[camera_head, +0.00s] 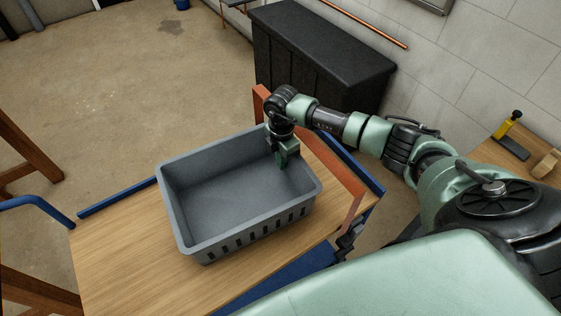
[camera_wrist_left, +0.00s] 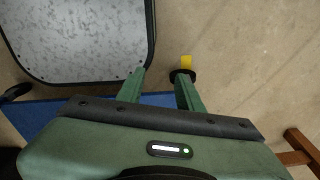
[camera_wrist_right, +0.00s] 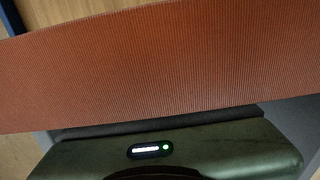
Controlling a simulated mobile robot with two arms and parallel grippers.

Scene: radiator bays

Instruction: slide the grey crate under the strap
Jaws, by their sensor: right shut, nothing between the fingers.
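The grey crate (camera_head: 250,222) sits on the wooden top of a blue-framed cart, open side up. The rust-orange strap (camera_head: 341,174) runs across the cart's right end, beside the crate's right end; whether any of the crate is under it I cannot tell. My right gripper (camera_head: 281,166) points down inside the crate at its far right corner, shut and empty. In the right wrist view the strap (camera_wrist_right: 160,65) fills most of the picture and hides the fingertips; a bit of grey crate (camera_wrist_right: 297,120) shows at the right. My left gripper (camera_wrist_left: 161,84) is open and empty, away from the crate.
The wooden cart top (camera_head: 120,255) is bare left of the crate. A black cabinet (camera_head: 315,55) stands behind, by the block wall. A bench (camera_head: 525,150) with small tools is at the right. Below my left gripper are a grey metal tray (camera_wrist_left: 75,35) and a yellow-and-black object (camera_wrist_left: 187,62).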

